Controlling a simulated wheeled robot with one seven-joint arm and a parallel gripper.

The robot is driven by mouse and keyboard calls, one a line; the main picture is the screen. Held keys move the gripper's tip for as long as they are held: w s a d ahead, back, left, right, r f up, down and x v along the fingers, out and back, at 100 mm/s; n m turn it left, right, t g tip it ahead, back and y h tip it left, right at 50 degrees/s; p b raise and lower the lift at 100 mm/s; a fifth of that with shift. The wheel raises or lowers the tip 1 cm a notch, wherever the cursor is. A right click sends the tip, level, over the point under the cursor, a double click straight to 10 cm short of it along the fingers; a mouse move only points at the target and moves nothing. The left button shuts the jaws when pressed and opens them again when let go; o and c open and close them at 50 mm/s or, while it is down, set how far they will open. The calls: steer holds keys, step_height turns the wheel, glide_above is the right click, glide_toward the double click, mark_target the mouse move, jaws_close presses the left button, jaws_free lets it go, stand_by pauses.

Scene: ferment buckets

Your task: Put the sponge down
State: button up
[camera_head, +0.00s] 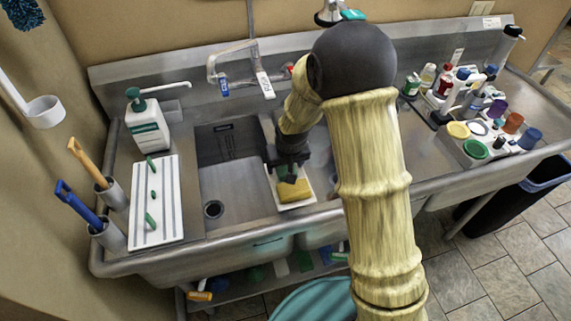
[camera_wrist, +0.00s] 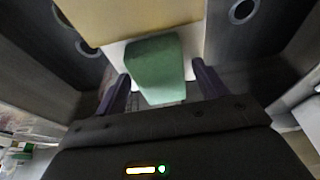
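A yellow sponge (camera_head: 294,190) lies on the white tray (camera_head: 302,203) at the sink's middle divider. What seems to be its tan-yellow face (camera_wrist: 130,18) fills the top of the wrist view. A green, sponge-like block (camera_wrist: 155,68) lies between the fingers of my gripper (camera_wrist: 161,76) and overlaps the yellow edge. My gripper (camera_head: 288,172) points down at the tray in the head view and hides part of it. Its fingers stand apart, one on each side of the green block. A thin pale strip shows by the right finger, and I cannot tell if both fingers touch the block.
A soap bottle (camera_head: 148,124) and a white ribbed drainboard (camera_head: 152,202) stand left of the basin. A faucet (camera_head: 238,70) rises behind. Bottles (camera_head: 445,82) and a rack with coloured caps (camera_head: 490,138) crowd the right counter. The left basin (camera_head: 235,195) is bare.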

steer(key=shift+w+r, duration=0.1)
steer(key=shift+r, duration=0.3)
steer(key=a+v, duration=0.1)
steer(key=v, duration=1)
steer(key=shift+d+r, duration=0.2)
steer(key=shift+d, duration=0.3)
steer(key=shift+s, duration=0.25)
steer(key=s+d+f+m+h, duration=0.1)
steer(key=s+d+m, duration=0.2)
steer(key=s+d, duration=1.1)
steer(key=shift+s+d+f+g, duration=0.2)
steer(key=shift+s+f+g, duration=0.1)
steer(key=shift+s+f, duration=0.1)
